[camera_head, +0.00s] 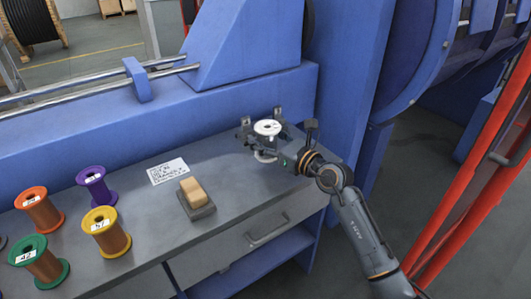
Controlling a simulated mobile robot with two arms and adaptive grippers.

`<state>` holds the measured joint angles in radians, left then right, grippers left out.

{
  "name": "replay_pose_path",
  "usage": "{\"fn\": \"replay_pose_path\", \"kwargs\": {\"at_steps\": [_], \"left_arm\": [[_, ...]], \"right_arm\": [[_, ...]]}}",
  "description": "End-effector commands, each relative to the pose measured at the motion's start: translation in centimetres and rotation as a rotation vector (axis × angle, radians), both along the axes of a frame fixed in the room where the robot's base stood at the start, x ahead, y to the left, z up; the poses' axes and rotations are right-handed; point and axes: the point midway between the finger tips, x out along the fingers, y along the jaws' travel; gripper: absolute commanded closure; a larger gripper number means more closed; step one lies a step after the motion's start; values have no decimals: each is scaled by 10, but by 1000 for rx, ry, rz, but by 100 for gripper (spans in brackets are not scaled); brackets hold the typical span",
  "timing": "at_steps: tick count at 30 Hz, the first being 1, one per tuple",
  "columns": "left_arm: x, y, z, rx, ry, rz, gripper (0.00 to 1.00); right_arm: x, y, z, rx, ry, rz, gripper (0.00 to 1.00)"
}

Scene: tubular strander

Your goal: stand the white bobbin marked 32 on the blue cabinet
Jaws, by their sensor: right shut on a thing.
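A white bobbin (267,128) is upright between the fingers of my right gripper (262,133), at the right end of the grey-topped bench. Its upper flange faces up, and the mark on it is too small to read. The fingers are shut on it. I cannot tell whether its lower flange touches the bench top or hangs just above it. My left gripper is not in view. No thing is clearly the blue cabinet; blue machine housings (250,35) stand behind the bench.
The bench top (235,185) carries orange (40,210), purple (97,186), yellow (106,232) and green (40,260) bobbins at left. A written card (168,171) and a tan block on a dark base (195,199) lie mid-bench. A red frame (475,190) stands at right.

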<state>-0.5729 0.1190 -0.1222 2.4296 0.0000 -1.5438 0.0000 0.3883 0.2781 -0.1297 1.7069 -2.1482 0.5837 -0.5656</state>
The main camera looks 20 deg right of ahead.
Motion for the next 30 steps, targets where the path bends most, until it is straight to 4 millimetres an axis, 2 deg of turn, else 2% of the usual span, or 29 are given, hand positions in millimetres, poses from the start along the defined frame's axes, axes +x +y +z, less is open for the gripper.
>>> {"fn": "replay_pose_path", "kwargs": {"at_steps": [7, 10, 13, 27, 28, 30], "left_arm": [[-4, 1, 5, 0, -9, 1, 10], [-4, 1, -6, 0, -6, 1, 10], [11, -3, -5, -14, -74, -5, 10], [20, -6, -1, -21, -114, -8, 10], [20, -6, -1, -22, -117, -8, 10], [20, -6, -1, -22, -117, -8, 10]], "right_arm": [[8, -7, -15, 1, -3, -2, 100], [7, -6, -32, 2, -2, -1, 100], [7, -6, -39, 2, -4, -1, 100], [7, -6, -41, 1, -4, -1, 100], [7, -5, -44, 0, 1, 0, 39], [7, -5, -44, 0, 1, 0, 24]]}}
